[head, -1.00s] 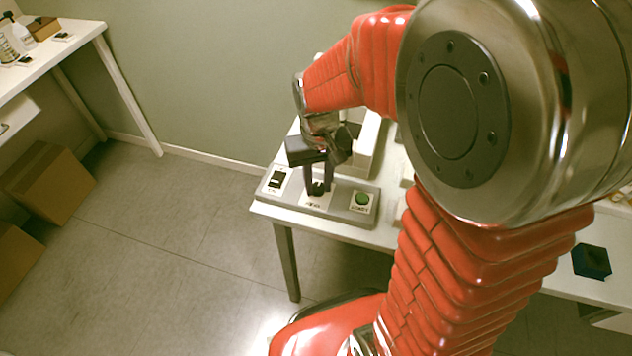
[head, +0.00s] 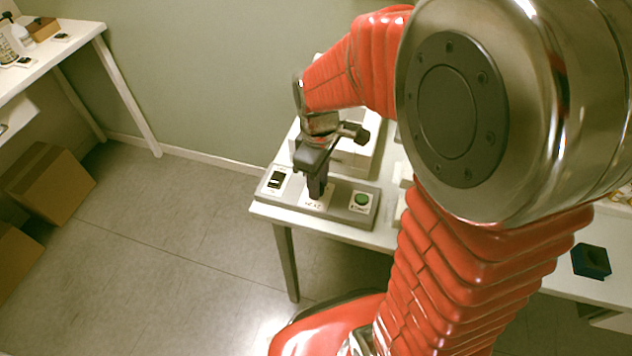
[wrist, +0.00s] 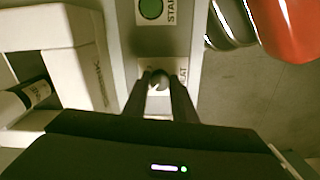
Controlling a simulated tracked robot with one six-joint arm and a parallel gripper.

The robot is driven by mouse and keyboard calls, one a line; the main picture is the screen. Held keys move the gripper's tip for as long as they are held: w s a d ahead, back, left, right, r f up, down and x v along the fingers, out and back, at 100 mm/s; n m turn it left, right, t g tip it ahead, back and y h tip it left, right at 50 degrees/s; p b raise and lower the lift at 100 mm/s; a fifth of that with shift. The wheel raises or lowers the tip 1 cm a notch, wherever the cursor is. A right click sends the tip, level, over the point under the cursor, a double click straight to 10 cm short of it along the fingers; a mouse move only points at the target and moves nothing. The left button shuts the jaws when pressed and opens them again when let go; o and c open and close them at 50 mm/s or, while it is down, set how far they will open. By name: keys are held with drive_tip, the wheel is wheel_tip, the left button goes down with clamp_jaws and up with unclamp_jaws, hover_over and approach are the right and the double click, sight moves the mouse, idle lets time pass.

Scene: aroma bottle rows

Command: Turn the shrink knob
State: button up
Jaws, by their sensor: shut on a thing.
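The control panel (head: 340,199) is a grey strip along the near edge of the white table. The knob (wrist: 160,84) in its middle is small and dark, on a white label plate whose lettering is partly covered. My gripper (head: 316,195) points down over that plate in the head view and hides the knob there. In the wrist view my gripper (wrist: 161,78) has its two dark fingers on either side of the knob, shut on it. A green start button (wrist: 151,9) is on the panel beyond the knob; it also shows in the head view (head: 362,199).
A black rocker switch (head: 276,180) is at the panel's left end. A white machine housing (wrist: 78,55) stands close beside the panel. Cardboard boxes (head: 48,185) stand on the floor at the left.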

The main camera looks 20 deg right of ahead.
drive_tip(key=shift+w+r+n, duration=0.15)
drive_tip(key=shift+w+n, duration=0.1)
drive_tip(key=shift+n, duration=0.25)
drive_tip(key=o, duration=0.8)
drive_tip(key=shift+c, duration=0.2)
drive_tip(key=shift+o, duration=1.4)
drive_tip(key=shift+s, duration=0.15)
wheel_tip(320, 180, up, 14)
drive_tip(key=shift+f, duration=0.2)
